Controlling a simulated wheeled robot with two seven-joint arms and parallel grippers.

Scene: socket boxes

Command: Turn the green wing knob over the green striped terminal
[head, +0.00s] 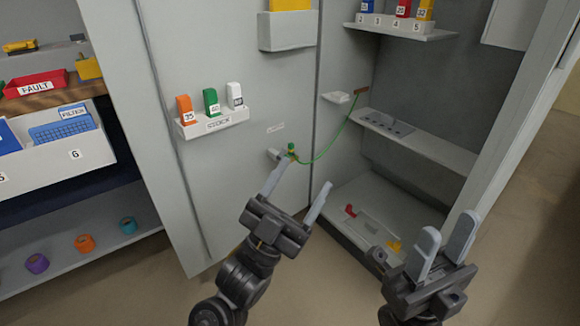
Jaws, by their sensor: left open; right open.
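A small green knob (291,149) sits on a fitting on the grey cabinet door, near its right edge. A green cable runs from it to the right. The terminal under the knob and its stripes are too small to make out. My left gripper (304,172) is open and empty, just below the knob. Its left fingertip reaches up close to the knob and overlaps the fitting; I cannot tell whether they touch. Its right finger stands apart to the lower right. My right gripper (449,222) is open and empty at the lower right, in front of the cabinet.
The green cable (330,150) rises to a brown piece (361,91) inside the cabinet. A white STOCK holder (213,123) with several upright blocks is on the door. A cabinet shelf (425,145) lies behind. Red and yellow pieces lie low inside. Shelves with bins stand at left.

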